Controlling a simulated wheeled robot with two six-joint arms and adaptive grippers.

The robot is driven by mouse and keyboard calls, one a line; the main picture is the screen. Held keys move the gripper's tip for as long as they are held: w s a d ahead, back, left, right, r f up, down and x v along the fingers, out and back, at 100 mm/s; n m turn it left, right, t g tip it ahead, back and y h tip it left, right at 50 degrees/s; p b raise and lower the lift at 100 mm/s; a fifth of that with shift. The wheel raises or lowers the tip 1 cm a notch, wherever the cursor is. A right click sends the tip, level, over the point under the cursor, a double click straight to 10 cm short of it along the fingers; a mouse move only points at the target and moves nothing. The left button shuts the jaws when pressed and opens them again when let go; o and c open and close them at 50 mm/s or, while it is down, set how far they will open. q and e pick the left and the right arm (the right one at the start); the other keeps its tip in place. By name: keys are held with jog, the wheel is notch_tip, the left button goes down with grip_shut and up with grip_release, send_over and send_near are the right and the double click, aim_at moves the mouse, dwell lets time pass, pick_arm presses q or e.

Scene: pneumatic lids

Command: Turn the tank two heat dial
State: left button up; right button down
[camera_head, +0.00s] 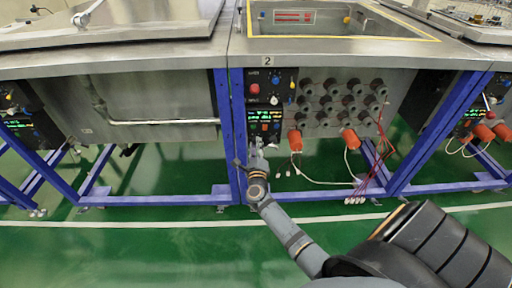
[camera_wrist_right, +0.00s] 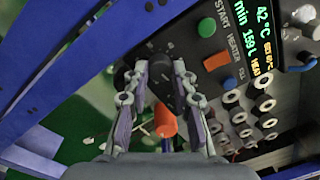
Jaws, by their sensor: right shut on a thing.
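Tank two (camera_head: 340,52) stands in the middle of the head view, with a "2" plate on its front edge. Its dark control panel (camera_head: 265,100) has a lit green display, a red button and small knobs. My right gripper (camera_head: 258,150) is at the panel's lower end. In the right wrist view, its two fingers (camera_wrist_right: 161,72) are closed around a black round dial (camera_wrist_right: 162,76), with tick marks beside it. The dial sits beside a green START button (camera_wrist_right: 206,27) and an orange HEATER switch (camera_wrist_right: 215,61). The display reads 42 °C. The left gripper is out of view.
Blue frame legs (camera_head: 238,135) stand close to the left of the panel. Several round fittings (camera_head: 330,100) and orange connectors (camera_head: 295,140) with hanging cables are to its right. Neighbouring tanks stand on both sides. The green floor (camera_head: 150,245) in front is clear.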

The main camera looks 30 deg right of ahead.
jog(key=shift+f, duration=0.1)
dwell(0.3)
jog(key=c, duration=1.4)
grip_release()
jog(key=v, duration=1.2)
jog(key=shift+a, duration=0.1)
